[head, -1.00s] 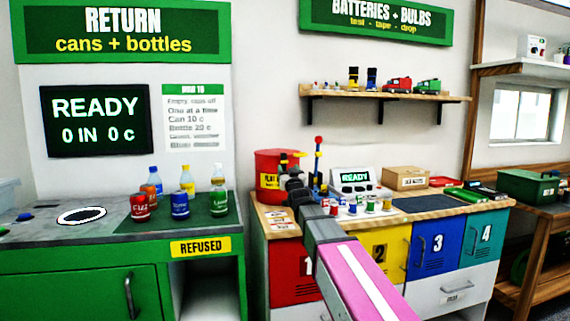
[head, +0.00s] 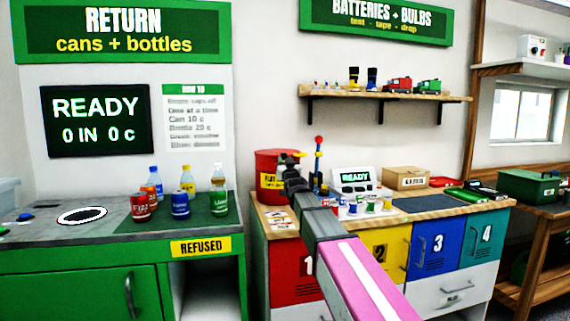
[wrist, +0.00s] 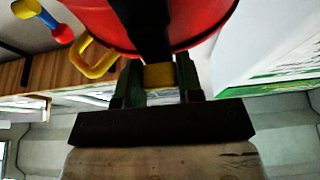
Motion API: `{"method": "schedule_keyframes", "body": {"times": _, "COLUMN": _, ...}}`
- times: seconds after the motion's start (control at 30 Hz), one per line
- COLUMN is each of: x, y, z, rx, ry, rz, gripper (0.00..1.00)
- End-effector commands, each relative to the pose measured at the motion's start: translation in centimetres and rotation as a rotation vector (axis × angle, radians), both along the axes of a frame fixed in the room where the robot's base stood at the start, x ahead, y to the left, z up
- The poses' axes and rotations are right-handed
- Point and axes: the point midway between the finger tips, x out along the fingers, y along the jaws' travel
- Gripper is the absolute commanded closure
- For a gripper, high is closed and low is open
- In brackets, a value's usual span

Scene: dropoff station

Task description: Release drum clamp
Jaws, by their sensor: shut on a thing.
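The red drum (head: 266,162) with a yellow label stands at the left end of the battery counter; its curved side fills the top of the wrist view (wrist: 205,22). My gripper (head: 288,160) is at the drum's right front side, and it hides part of the drum. In the wrist view my gripper (wrist: 158,76) is shut on a yellow block, which I take for the drum clamp (wrist: 158,77). A black bar runs from there across the drum. A yellow loop (wrist: 92,62) shows beside the drum; I cannot tell whether it belongs to the clamp.
A blue post with a red ball (head: 318,165) stands close right of the drum. Small batteries and bulbs stand before the READY tester (head: 353,179). A dark mat (head: 430,204) lies clear farther right. Bottles and cans stand on the return counter (head: 110,222) at left.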

Motion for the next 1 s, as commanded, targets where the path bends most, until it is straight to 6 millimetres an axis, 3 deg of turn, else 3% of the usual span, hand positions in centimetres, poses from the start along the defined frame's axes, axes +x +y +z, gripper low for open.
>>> {"method": "schedule_keyframes", "body": {"times": 0.6, "x": -1.2, "y": -0.3, "z": -1.2, "rx": 0.099, "ry": -0.343, "rz": 0.0, "gripper": 1.0}}
{"method": "schedule_keyframes", "body": {"times": 1.0, "x": -1.5, "y": -0.4, "z": -1.2, "rx": 0.11, "ry": -0.382, "rz": 0.0, "gripper": 1.0}}
